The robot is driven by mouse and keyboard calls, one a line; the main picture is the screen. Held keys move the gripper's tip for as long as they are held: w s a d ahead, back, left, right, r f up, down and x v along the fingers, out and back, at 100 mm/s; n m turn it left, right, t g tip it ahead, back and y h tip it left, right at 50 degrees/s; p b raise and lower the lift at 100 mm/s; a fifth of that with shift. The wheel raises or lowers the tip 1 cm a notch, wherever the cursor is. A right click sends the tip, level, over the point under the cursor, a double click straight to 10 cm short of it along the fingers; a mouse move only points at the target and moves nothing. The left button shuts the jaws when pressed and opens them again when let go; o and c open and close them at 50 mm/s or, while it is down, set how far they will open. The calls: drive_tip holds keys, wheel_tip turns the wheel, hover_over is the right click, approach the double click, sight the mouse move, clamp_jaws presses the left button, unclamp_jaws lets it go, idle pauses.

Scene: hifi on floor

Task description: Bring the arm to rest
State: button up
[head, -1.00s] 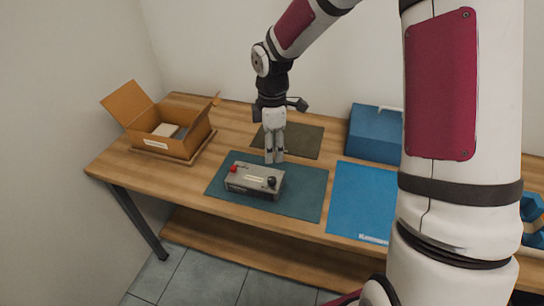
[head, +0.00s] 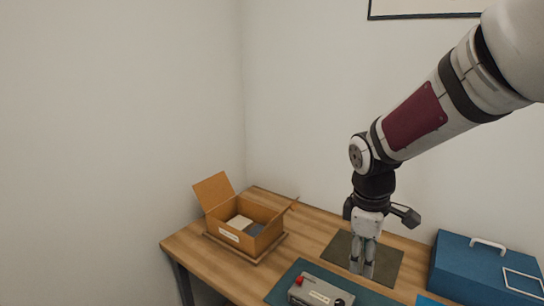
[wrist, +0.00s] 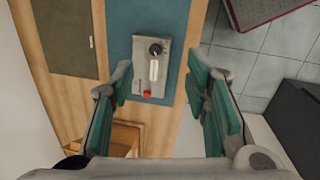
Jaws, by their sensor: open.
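My gripper (head: 362,268) hangs pointing down over the wooden table in the head view, beyond the grey control box. In the wrist view my gripper (wrist: 165,98) shows its two green-padded fingers spread wide with nothing between them. The grey control box (head: 318,293) has a red button and a black knob, and it sits on a dark teal mat (head: 283,292). The box also shows in the wrist view (wrist: 143,75), apart from the fingers. My arm reaches in from the upper right.
An open cardboard box (head: 258,236) with items inside stands on a tray (head: 238,257) at the table's left. A dark mat (head: 390,262) lies behind the gripper. A blue case (head: 470,265) with a handle stands at the right. Walls close off the left and back.

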drive_tip(key=s+r+m+t, duration=0.1)
drive_tip(key=s+r+m, duration=0.2)
drive_tip(key=s, duration=0.3)
drive_tip(key=s+r+m+t+y, duration=0.1)
drive_tip(key=s+r+m, duration=0.3)
drive_tip(key=s, duration=0.3)
drive_tip(key=s+r+m+t, duration=0.1)
drive_tip(key=s+r+m, duration=0.2)
drive_tip(key=s, duration=0.4)
drive_tip(key=shift+s+a+r+m+t, duration=0.15)
drive_tip(key=shift+a+r+m+t, duration=0.2)
drive_tip(key=shift+m, duration=0.55)
drive_tip(key=shift+d+f, duration=0.1)
